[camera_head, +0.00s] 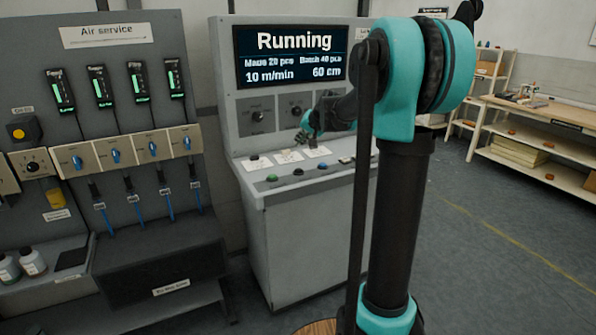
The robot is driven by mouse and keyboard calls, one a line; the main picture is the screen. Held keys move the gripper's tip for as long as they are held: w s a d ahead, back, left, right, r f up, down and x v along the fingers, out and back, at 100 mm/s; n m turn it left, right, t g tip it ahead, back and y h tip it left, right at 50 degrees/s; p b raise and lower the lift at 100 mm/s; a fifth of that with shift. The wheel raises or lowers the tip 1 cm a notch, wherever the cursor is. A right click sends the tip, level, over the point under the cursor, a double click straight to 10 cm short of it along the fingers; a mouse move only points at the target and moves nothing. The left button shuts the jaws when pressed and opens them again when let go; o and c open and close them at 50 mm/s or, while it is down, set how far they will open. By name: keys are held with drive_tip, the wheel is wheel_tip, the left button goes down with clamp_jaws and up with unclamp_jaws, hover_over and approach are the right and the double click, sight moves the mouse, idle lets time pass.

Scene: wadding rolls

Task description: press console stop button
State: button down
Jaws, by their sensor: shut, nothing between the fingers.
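The console (310,230) is a grey cabinet with a sloped top and a screen (292,55) that reads "Running".
White cards (288,157) lie on the console top, and knobs (257,115) sit on the upright panel. An air service panel (120,130) with gauges and blue valves stands at left. A wooden shelf bench (545,115) is at right. The floor between is clear.

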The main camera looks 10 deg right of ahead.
sight(300, 171)
drive_tip(key=shift+f, duration=4.4)
drive_tip(key=shift+f, duration=0.1)
drive_tip(key=shift+f, duration=0.3)
drive_tip(key=shift+f, duration=0.45)
drive_tip(key=shift+r, duration=0.85)
drive_tip(key=shift+r, duration=2.5)
